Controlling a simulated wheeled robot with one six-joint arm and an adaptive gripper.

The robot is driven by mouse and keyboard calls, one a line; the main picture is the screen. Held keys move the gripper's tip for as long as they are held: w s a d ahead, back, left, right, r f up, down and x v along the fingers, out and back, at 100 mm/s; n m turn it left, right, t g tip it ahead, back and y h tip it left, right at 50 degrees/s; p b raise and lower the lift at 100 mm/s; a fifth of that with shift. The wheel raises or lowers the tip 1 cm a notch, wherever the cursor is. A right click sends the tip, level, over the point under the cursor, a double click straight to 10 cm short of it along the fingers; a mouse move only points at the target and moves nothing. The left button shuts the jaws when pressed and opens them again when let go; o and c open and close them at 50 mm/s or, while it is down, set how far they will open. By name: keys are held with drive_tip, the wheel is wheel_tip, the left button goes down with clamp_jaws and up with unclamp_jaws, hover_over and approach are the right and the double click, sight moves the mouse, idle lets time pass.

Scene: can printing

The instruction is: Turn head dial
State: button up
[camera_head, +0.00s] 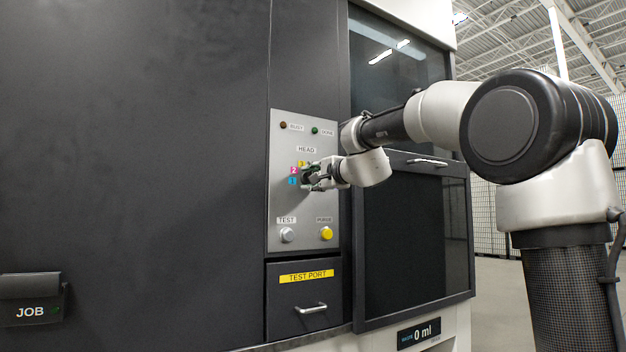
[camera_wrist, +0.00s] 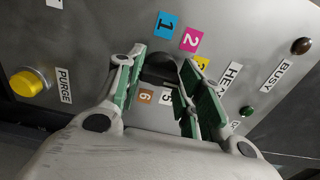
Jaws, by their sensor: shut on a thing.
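The head dial (camera_wrist: 158,68) is a dark round knob on the grey control panel (camera_head: 283,211), ringed by coloured number labels. My gripper (camera_wrist: 160,85) has its green-padded fingers on either side of the dial and is shut on it. In the head view my gripper (camera_head: 312,174) reaches the panel from the right, under the HEAD label (camera_head: 306,149), and hides most of the dial. Labels 1, 2, 5 and 6 show in the wrist view; a yellow one is partly covered by a finger. I cannot tell which number the dial points to.
Below the dial are a grey TEST button (camera_head: 287,235) and a yellow PURGE button (camera_head: 326,233). BUSY (camera_head: 283,125) and green DONE (camera_head: 315,130) lamps are above. A TEST PORT drawer (camera_head: 303,300) is underneath. A dark windowed door (camera_head: 412,240) stands right of the panel.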

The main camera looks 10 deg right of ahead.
drive_tip(key=m, duration=1.1)
drive_tip(key=shift+f+m, duration=0.15)
drive_tip(key=shift+m, duration=0.15)
idle(0.4)
drive_tip(key=o, duration=1)
drive_tip(key=v, duration=1.2)
